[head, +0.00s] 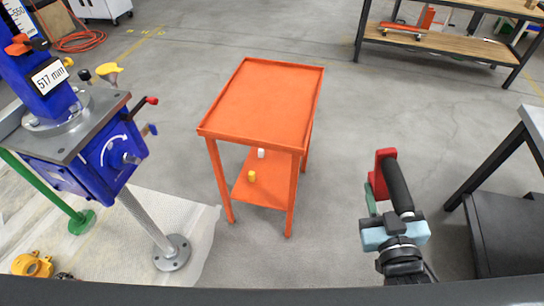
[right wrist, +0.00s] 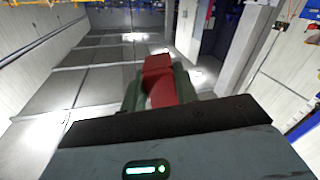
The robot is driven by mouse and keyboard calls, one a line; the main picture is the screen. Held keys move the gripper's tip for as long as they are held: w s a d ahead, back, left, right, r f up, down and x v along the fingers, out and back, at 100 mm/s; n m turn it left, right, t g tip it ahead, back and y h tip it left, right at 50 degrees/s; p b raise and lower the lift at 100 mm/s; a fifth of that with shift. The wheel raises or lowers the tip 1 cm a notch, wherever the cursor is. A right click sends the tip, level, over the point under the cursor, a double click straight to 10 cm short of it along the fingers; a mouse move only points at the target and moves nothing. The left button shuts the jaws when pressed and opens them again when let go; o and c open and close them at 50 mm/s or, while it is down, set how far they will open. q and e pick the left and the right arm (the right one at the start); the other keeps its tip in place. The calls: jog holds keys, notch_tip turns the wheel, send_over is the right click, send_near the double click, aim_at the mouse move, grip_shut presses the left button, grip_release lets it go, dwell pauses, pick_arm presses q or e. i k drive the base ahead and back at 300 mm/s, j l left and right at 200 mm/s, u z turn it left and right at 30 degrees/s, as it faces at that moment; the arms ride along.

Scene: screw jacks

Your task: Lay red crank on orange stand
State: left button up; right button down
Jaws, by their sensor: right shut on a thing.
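The red crank (head: 384,160) has a red arm and a thick black handle. It is in my right gripper (head: 376,205) at the right of the head view, above the floor and apart from the stand. In the right wrist view the crank's red end (right wrist: 160,78) sits between the two dark green fingers, which are shut on it. The orange stand (head: 262,100) is in the middle of the head view, left of the gripper. Its tray top has a raised rim and is empty. My left gripper is not in view.
The stand's lower shelf (head: 262,192) holds a white and a yellow small piece. A blue screw jack (head: 100,150) stands at left on a pale mat. A dark bench (head: 515,215) is at right, a wooden workbench (head: 440,42) at the back. Floor around the stand is clear.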

aim_at(263, 97)
jog(key=k+u, duration=0.1)
jog(key=u, duration=2.4)
jog(key=k+l, duration=0.1)
jog(key=l, duration=0.45)
jog(key=k+l, duration=0.1)
jog(key=l, duration=0.4)
jog(key=k+l, duration=0.1)
jog(key=l, duration=0.45)
jog(key=k+l, duration=0.1)
jog(key=l, duration=0.4)
jog(key=k+l, duration=0.1)
jog(key=l, duration=0.45)
jog(key=k+l, duration=0.1)
jog(key=l, duration=0.4)
